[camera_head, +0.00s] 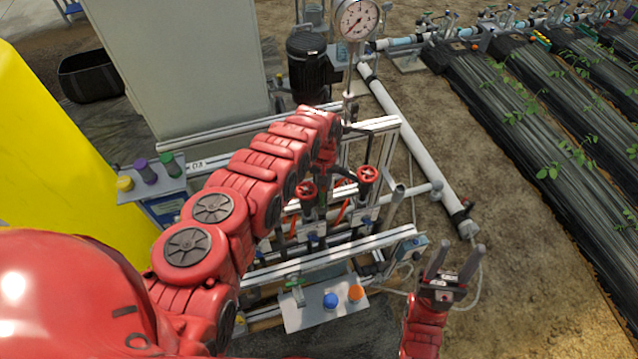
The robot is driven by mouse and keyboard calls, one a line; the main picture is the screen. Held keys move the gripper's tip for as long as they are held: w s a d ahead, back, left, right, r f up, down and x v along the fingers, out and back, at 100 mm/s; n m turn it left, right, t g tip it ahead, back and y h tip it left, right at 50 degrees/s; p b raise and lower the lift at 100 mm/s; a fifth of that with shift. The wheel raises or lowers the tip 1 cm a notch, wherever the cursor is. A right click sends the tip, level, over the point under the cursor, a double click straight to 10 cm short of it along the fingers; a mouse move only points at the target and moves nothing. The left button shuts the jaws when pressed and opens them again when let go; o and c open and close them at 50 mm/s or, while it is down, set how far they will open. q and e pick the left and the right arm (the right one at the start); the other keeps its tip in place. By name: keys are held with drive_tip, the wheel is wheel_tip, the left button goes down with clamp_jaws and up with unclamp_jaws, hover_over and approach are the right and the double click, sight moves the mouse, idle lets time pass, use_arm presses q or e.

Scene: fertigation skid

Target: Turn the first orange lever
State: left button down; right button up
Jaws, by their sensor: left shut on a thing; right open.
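Two slim orange levers show on the skid's pipework, one on the left (292,226) and one on the right (343,211). Both are partly covered by pipes and frame bars. My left arm reaches over the skid from the left, and my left gripper (332,172) is among the pipes, between two red handwheels. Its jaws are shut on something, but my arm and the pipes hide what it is. My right gripper (459,262) is open and empty, to the right of the skid, with its fingers pointing up.
The red handwheels, right (367,174) and left (306,190), stand close to my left gripper. A pressure gauge (357,19) and black motor (309,65) are behind. A plate with blue and orange knobs (318,316) is in front. A white pipe (409,140) borders open soil.

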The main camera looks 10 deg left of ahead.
use_arm(q)
drive_tip(key=shift+w+d+n, duration=0.15)
drive_tip(key=shift+d+n, duration=0.2)
drive_tip(key=shift+n, duration=0.25)
drive_tip(key=c, duration=0.8)
unclamp_jaws()
drive_tip(key=shift+r, duration=0.1)
wheel_tip(320, 180, up, 17)
drive_tip(key=p, duration=0.2)
drive_tip(key=shift+p, duration=0.35)
